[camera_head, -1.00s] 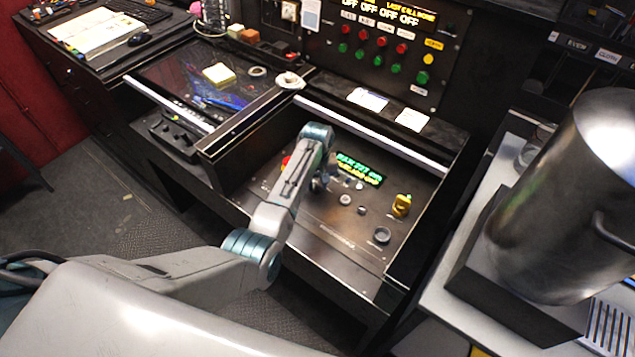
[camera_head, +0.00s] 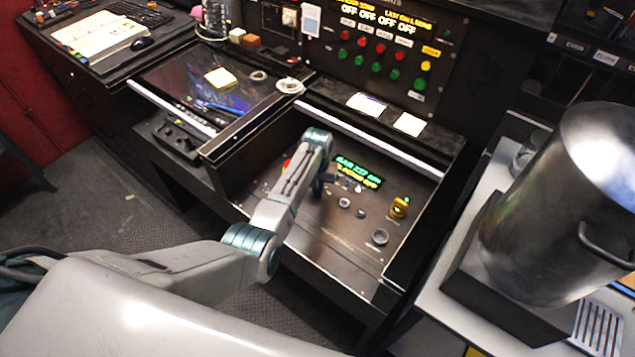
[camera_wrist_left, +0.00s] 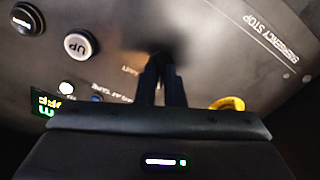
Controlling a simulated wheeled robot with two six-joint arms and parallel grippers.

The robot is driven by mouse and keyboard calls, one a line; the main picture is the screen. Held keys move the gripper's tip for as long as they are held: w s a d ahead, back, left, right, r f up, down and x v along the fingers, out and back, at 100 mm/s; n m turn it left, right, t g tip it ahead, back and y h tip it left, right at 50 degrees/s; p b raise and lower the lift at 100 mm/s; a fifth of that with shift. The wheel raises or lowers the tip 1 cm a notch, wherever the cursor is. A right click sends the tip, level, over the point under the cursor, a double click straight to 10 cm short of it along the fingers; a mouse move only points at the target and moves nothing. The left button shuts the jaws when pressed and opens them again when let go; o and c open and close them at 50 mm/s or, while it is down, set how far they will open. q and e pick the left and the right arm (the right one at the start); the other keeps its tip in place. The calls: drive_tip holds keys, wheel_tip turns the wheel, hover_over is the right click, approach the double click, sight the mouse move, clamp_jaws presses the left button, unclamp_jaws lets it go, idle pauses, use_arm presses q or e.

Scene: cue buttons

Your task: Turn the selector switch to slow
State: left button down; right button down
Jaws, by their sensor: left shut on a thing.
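My left gripper (camera_head: 322,182) reaches down onto the dark sloped control panel (camera_head: 318,228) in the head view. In the left wrist view its two dark fingers (camera_wrist_left: 161,80) are close together, shut on a small dark thing at the panel face. I take this to be the selector switch, but the fingers and shadow hide its shape and pointer, so I cannot tell its setting. Labels beside it are partly hidden and too small to read surely. My right gripper is not in view.
A metal pot (camera_head: 545,215) stands at right.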

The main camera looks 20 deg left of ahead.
use_arm(q)
drive_tip(key=shift+w+r+m+p, duration=0.1)
drive_tip(key=shift+m+p, duration=0.9)
drive_tip(key=shift+m, duration=1.3)
drive_tip(key=c, duration=1.5)
unclamp_jaws()
drive_tip(key=shift+c, duration=0.2)
wheel_tip(320, 180, up, 11)
drive_tip(key=b, duration=0.1)
